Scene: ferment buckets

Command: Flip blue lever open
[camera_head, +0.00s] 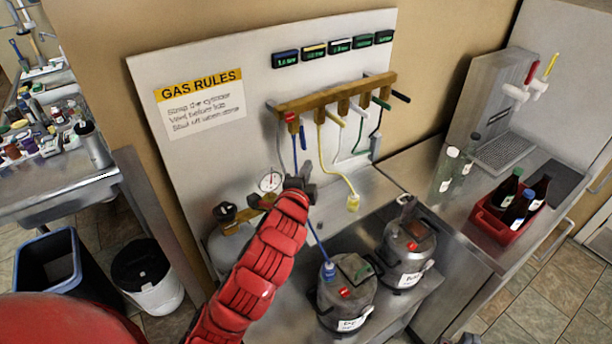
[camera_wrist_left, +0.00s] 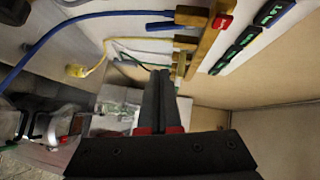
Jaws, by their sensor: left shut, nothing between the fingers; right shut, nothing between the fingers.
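The blue lever (camera_head: 302,138) hangs down from the leftmost valve of the wooden manifold (camera_head: 335,95), beside a red tag and the blue hose. It shows in the left wrist view as a short blue bar (camera_wrist_left: 160,26). My left gripper (camera_head: 307,168) is shut and empty, a little below the lever in the head view. In the left wrist view its closed fingertips (camera_wrist_left: 160,73) point toward the manifold and look apart from the lever. A sliver of my right gripper (camera_head: 467,339) shows at the bottom edge of the head view; its fingers are hardly visible.
Yellow, white and green hoses hang right of the blue hose (camera_head: 317,240). A gauge (camera_head: 269,180) and gas cylinder (camera_head: 228,240) stand left of my gripper. Two steel kegs (camera_head: 345,290) stand below. A red crate (camera_head: 490,222) of bottles is on the right counter.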

